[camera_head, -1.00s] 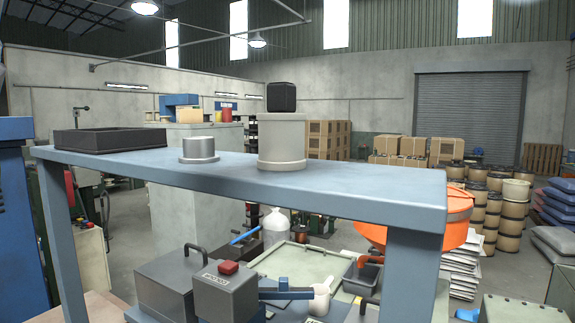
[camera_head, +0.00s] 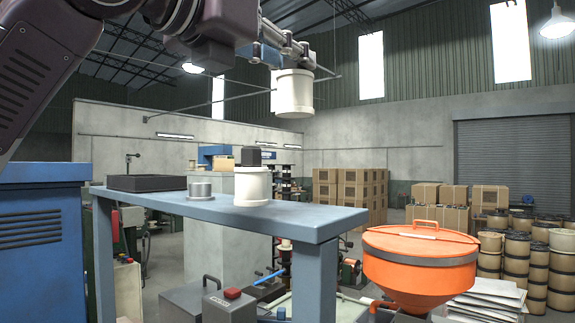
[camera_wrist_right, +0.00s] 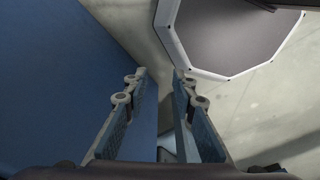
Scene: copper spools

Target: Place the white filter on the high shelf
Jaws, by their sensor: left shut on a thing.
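My left gripper (camera_head: 284,52) is shut on a white filter (camera_head: 294,95), a flanged white cylinder. It holds it upright in the air, high above and to the right of the things on the shelf in the head view. The high shelf (camera_head: 290,217) is a blue-grey metal top on legs. A similar white cylinder (camera_head: 252,188) with a black block at its top stands on it. My right gripper (camera_wrist_right: 160,85) shows only in the right wrist view, with its fingers apart and nothing between them.
The shelf also bears a black tray (camera_head: 147,183) and a grey metal cylinder (camera_head: 200,189). Its right end is bare. An orange hopper (camera_head: 420,260) stands to the right, and a blue cabinet (camera_head: 40,240) to the left.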

